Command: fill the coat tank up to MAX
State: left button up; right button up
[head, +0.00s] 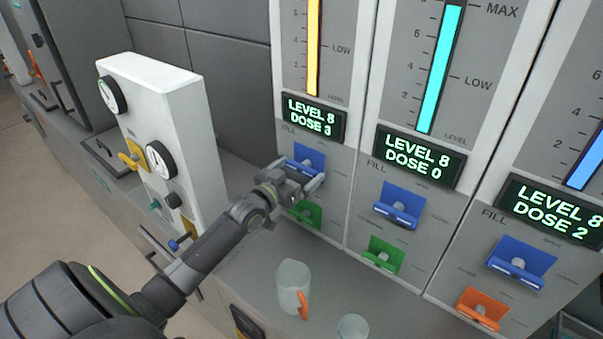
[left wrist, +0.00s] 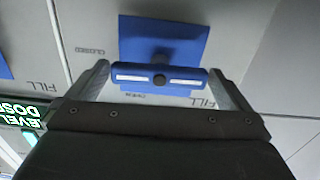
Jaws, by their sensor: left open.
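Three tank panels stand side by side; I cannot tell which is the coat tank. The left panel has a yellow level column (head: 314,45) and a display (head: 314,118) reading LEVEL 8, DOSE 3. The middle one has a cyan column (head: 439,70), its top near MAX, and a display (head: 419,157) reading LEVEL 8, DOSE 0. The right display (head: 551,209) reads LEVEL 8, DOSE 2. My left gripper (head: 304,184) is open at the left panel's blue FILL lever (head: 309,156). In the left wrist view, its fingers flank the lever's bar (left wrist: 135,76). My right gripper is out of view.
Blue FILL levers also sit on the middle (head: 399,206) and right (head: 521,262) panels. Below are green levers (head: 383,255) and an orange lever (head: 482,309). A clear jug (head: 291,282) with an orange handle stands on the ledge. A white gauge box (head: 168,130) stands left.

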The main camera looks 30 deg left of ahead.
pick_arm(q)
jog(key=shift+w, duration=0.8)
jog(key=c, duration=0.7)
jog(key=shift+r+n, duration=0.1)
jog(key=shift+n, duration=0.2)
jog(key=n+p, duration=0.1)
jog(key=n, duration=0.1)
jog(key=shift+n, duration=0.3)
jog(key=shift+n+p, duration=0.45)
jog(key=shift+n, duration=1.05)
